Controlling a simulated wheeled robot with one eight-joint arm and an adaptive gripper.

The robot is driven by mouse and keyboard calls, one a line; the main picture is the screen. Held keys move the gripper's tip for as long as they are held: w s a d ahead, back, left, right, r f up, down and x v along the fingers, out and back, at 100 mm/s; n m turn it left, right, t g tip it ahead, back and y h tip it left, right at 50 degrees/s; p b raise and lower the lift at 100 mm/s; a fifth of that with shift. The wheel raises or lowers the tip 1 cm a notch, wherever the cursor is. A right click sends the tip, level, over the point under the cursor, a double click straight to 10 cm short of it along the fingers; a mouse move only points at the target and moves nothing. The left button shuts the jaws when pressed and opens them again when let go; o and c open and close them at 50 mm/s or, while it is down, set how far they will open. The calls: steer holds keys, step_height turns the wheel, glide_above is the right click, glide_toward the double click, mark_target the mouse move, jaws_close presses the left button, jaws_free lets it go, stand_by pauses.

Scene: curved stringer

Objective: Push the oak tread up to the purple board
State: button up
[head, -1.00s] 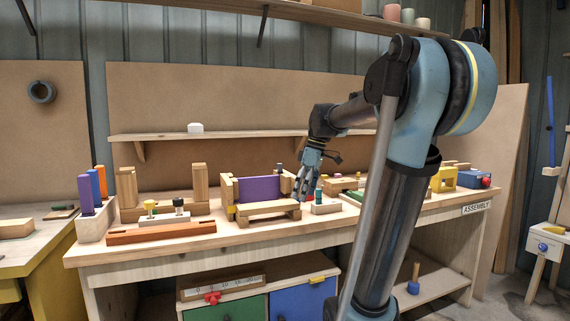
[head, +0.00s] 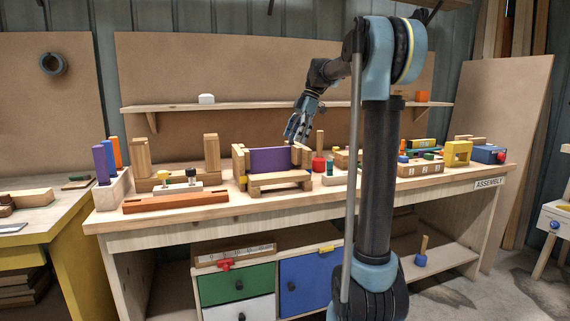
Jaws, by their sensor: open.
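The purple board (head: 271,160) stands upright between the wooden end posts of a small frame on the bench. The oak tread (head: 280,179) is a pale, flat board lying level in front of the purple board's lower edge. I cannot tell whether the two touch. My gripper (head: 295,139) is open and empty, fingers pointing down. It appears above the right end of the frame, near the top of the right post (head: 301,154), apart from the tread. The tread's back edge is hard to make out.
A reddish-brown bar (head: 176,200) lies left of the frame, with wooden uprights (head: 212,153) behind it. A red cylinder (head: 319,164) and small blocks stand to the right. A yellow block (head: 457,153) is farther right. The bench's front strip is clear.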

mark_target(280, 174)
steer(key=x, duration=1.5)
steer(key=shift+f, duration=0.3)
steer(key=shift+s, duration=0.1)
steer(key=c, duration=1.4)
steer(key=shift+w+a, duration=0.25)
steer(key=shift+w, duration=0.45)
steer(key=shift+w+a, duration=0.25)
steer(key=shift+w, duration=0.45)
steer(key=o, duration=1.4)
